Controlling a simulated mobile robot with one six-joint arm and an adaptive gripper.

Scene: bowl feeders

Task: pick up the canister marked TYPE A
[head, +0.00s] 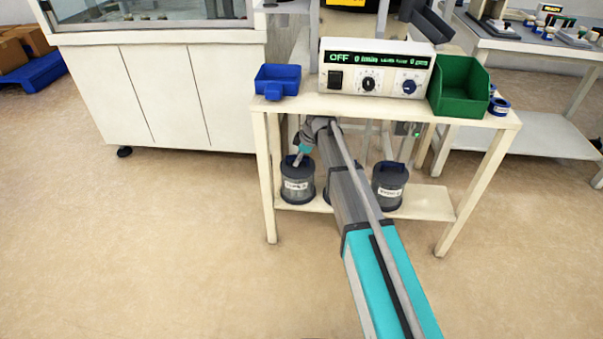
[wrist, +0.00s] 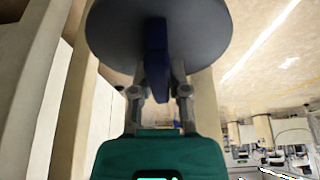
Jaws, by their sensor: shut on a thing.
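Two dark grey canisters with pale labels stand on the lower shelf of the cream table. The left canister (head: 298,190) is below my gripper (head: 298,160); the right canister (head: 390,187) has a blue handle on top. Both labels are too small and blurred to read surely. In the wrist view, a round grey lid (wrist: 205,35) with a blue handle (wrist: 156,55) fills the top. My gripper (wrist: 159,90) is shut on that handle, one finger on each side. My arm passes between the two canisters and hides the middle of the shelf.
The cream table top (head: 330,103) is close above my gripper, with table legs (head: 266,185) at the sides. On it stand a blue bin (head: 278,80), a control box (head: 375,68) and a green bin (head: 460,88). The floor in front is clear.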

